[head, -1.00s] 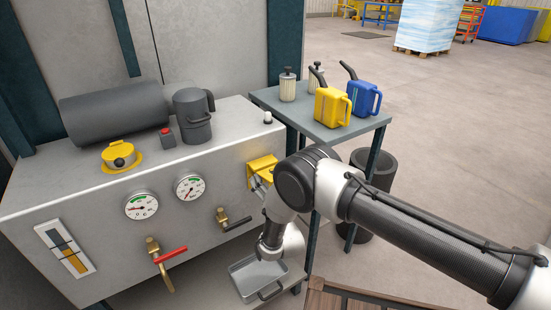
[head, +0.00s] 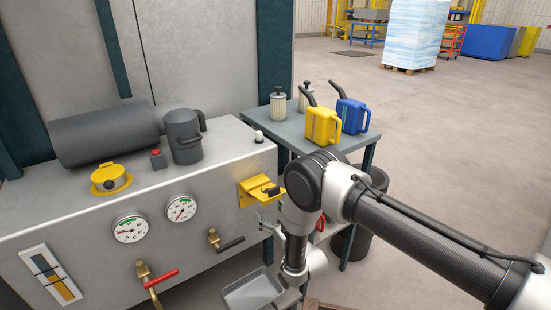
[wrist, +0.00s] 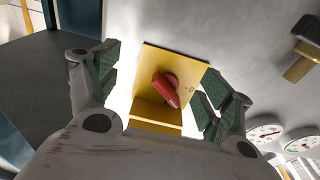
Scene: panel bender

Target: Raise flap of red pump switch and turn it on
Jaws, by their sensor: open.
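The red pump switch (wrist: 167,88) is a red knob on a yellow plate (wrist: 188,66), with a "0" mark beside it in the wrist view. The yellow flap (wrist: 155,116) stands out from the plate, so the knob is uncovered.
The cabinet front carries two gauges (head: 130,229), a red-handled valve (head: 160,279) and a black-handled valve (head: 228,243). A side table (head: 300,127) holds yellow and blue cans. A metal tray (head: 252,291) sits low under my arm. Open floor lies right.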

